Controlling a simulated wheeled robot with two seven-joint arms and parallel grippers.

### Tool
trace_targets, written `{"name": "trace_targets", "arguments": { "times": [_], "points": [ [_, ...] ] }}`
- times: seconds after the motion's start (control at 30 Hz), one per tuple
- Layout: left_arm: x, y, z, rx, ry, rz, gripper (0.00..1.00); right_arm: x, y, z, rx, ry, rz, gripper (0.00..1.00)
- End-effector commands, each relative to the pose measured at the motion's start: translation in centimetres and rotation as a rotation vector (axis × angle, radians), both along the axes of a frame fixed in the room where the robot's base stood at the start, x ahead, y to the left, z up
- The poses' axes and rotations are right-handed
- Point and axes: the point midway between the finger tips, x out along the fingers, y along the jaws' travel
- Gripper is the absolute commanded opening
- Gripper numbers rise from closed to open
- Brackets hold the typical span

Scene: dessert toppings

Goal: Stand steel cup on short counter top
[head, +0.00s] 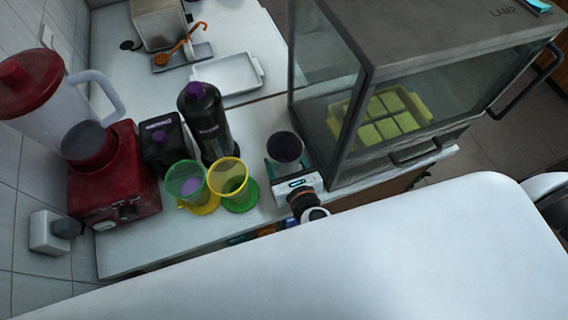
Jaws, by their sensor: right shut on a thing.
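My right gripper (287,170) is at the middle of the view, shut on a dark grey cup (285,147) that looks like the steel cup. The cup appears upright, with its opening facing up toward the camera. The gripper hides its lower part, so I cannot tell whether its base touches the counter. It is over or at the white counter top (135,252), just left of the glass case. Which stretch of counter is the short one is not clear. My left gripper is not in view.
Left of the cup are two yellow-green cups (228,177), a dark bottle (203,125), a black box (160,145) and a red blender (115,180). A glass case (345,60) with a yellow-green tray (340,110) stands right. A white tray (238,74) lies behind. My white arm covers the bottom.

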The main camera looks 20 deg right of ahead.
Motion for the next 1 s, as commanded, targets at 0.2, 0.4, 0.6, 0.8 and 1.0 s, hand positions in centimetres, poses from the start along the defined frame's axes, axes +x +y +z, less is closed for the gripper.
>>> {"name": "trace_targets", "arguments": {
  "times": [0.2,0.4,0.6,0.8,1.0],
  "points": [
    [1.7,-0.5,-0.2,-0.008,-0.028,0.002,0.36,0.0,0.0,-1.9,0.000,-0.002,0.001,0.34],
    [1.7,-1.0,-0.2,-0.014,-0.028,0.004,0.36,0.1,0.0,-1.9,0.001,-0.002,0.000,0.34],
    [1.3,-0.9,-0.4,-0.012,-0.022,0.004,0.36,0.0,0.0,-2.2,0.001,0.000,0.000,0.77],
    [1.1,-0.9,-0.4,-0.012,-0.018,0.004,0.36,0.0,0.0,-2.2,0.001,0.000,0.000,0.88],
    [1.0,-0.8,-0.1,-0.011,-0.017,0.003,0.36,0.0,0.0,-1.8,0.000,0.000,0.000,0.88]
  ]
}}
